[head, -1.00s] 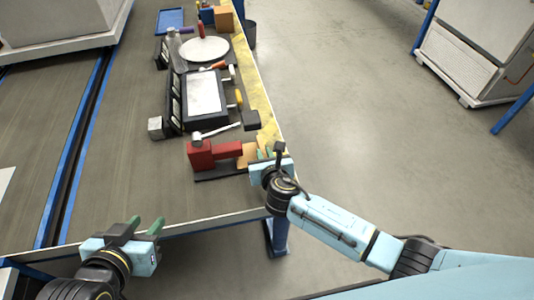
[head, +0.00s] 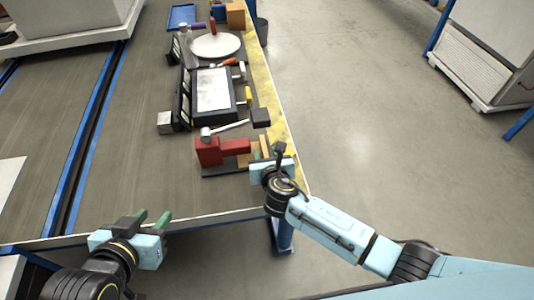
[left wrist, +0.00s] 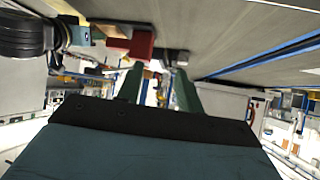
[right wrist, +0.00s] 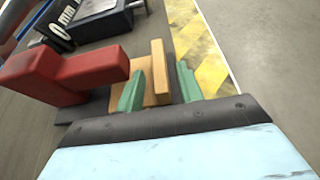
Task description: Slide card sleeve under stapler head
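The red stapler (head: 209,151) stands on a dark base near the table's front right corner, its head pointing right. It is large at the left of the right wrist view (right wrist: 40,75). The tan card sleeve (right wrist: 160,72) has an upright part and a flat part reaching left beside and partly behind the stapler head. In the head view the sleeve (head: 242,160) is mostly hidden. My right gripper (right wrist: 160,85) is open, its green fingers on either side of the upright part, with gaps showing. My left gripper (head: 152,217) is open and empty off the table's front edge.
Behind the stapler lie a wrench-like tool (head: 225,128), a dark framed panel (head: 213,90) and a round white plate (head: 215,45). A yellow striped strip (head: 262,85) runs along the right table edge. The table (head: 130,170) left of the stapler is clear.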

